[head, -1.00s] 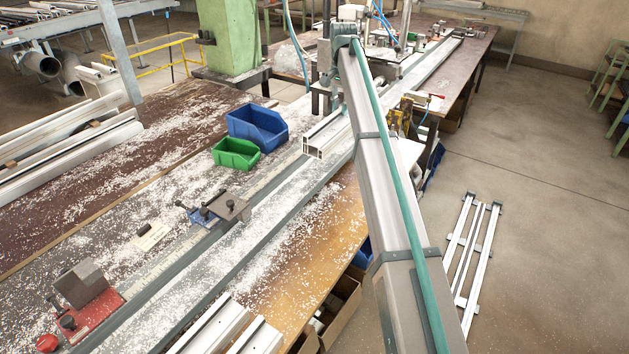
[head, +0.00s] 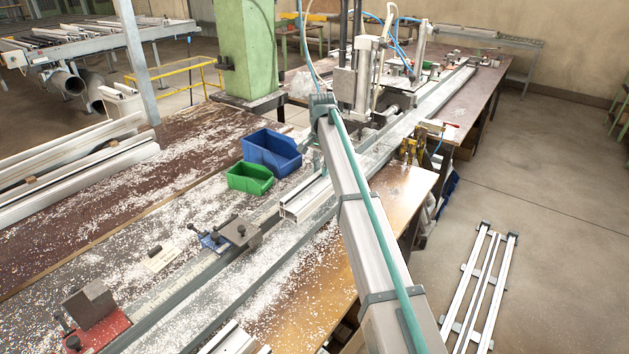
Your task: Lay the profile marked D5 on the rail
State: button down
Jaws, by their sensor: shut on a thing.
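A white hollow profile (head: 296,206) is in the head view, its open end facing me and its length running away towards the machine. No D5 mark is readable on it. My gripper (head: 317,161) is mostly hidden behind my own arm; only a small teal part shows above the profile, and it is shut on this profile. The long grey rail (head: 190,294) runs diagonally along the bench, strewn with white chips. The profile is over or beside the rail, near the bins; I cannot tell whether it touches it.
A blue bin (head: 271,150) and a green bin (head: 249,178) stand left of the profile. A clamp block (head: 240,232) and a red-based stop (head: 97,325) sit along the rail. More profiles (head: 232,340) lie at the near edge. A drilling machine (head: 357,85) stands behind.

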aim_at(314, 175)
jog(key=shift+s+a+f+p, duration=0.25)
jog(key=shift+a+f, duration=0.25)
jog(key=shift+f, duration=0.15)
jog(key=shift+s+a+f+p, duration=0.1)
jog(key=shift+s+a+f, duration=0.15)
jog(key=shift+a+f, duration=0.35)
jog(key=shift+d+f+p, duration=0.1)
jog(key=shift+f+p, duration=0.2)
jog(key=shift+f, duration=1.3)
jog(key=shift+f, duration=0.1)
jog(key=c, duration=1.1)
grip_release()
jog(key=shift+o, duration=0.2)
notch_tip(314, 175, up, 12)
jog(key=b, duration=0.2)
jog(key=shift+b, duration=0.3)
